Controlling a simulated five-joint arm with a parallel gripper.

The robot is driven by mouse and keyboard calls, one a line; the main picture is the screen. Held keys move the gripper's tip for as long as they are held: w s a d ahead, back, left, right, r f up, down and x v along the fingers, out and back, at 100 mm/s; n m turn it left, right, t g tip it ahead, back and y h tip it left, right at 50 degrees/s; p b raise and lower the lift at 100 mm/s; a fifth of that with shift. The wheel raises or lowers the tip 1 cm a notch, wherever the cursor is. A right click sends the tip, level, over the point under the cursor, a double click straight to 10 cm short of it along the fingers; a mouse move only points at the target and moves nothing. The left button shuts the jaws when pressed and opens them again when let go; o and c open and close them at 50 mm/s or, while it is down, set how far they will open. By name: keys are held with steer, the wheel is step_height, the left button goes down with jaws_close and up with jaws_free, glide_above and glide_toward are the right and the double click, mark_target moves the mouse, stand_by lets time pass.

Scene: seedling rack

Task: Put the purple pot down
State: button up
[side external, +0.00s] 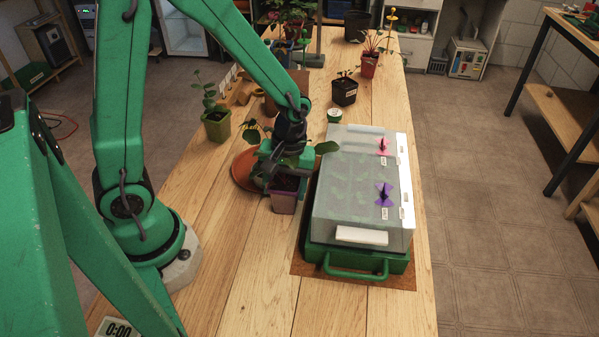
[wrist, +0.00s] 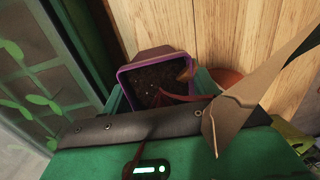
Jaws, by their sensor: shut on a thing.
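The purple pot (side external: 284,205) holds dark soil and a leafy plant. My gripper (side external: 284,180) is shut on it near the middle of the wooden table. In the wrist view the pot's purple rim and soil (wrist: 153,78) show between the green fingers (wrist: 158,92), with a large leaf in front at the right. The pot looks upright and low over the table; I cannot tell whether its base touches the wood. My gripper and the leaves hide part of the pot.
A green tray (side external: 325,258) with a clear lid (side external: 340,205) stands close at the right. A terracotta saucer (side external: 240,172) lies behind and left of the pot. A green pot (side external: 216,125) and a black pot (side external: 344,92) stand farther back. Bare wood (side external: 245,260) lies in front.

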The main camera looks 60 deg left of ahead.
mark_target(285, 184)
steer(key=shift+r, duration=4.9)
steer(key=w+a+r+m, duration=0.2)
steer(key=w+r+m, duration=0.2)
steer(key=w, duration=0.3)
steer(key=shift+w+a+r, duration=0.15)
steer(key=shift+w+r, duration=0.05)
steer(key=shift+r, duration=0.15)
steer(key=w+m, duration=0.2)
steer(key=m, duration=0.1)
steer(key=w+m, duration=0.2)
steer(key=shift+a+r+t, duration=0.1)
steer(key=shift+r+t, duration=0.2)
steer(key=w+m, duration=0.5)
steer(key=w, duration=0.1)
steer(key=w+d+m, duration=0.1)
steer(key=w+m, duration=0.2)
steer(key=shift+w+m, duration=0.3)
steer(key=w+d+f+m, duration=0.1)
steer(key=w+m, duration=0.3)
steer(key=m, duration=0.1)
steer(key=w+d+f+m+t, duration=0.1)
steer(key=w+m, duration=0.4)
steer(key=m, duration=0.1)
steer(key=w+d+f+m+t, duration=0.1)
steer(key=w+f+m, duration=0.1)
steer(key=w+m, duration=0.3)
steer(key=shift+w+m, duration=0.1)
steer(key=shift+m, duration=0.2)
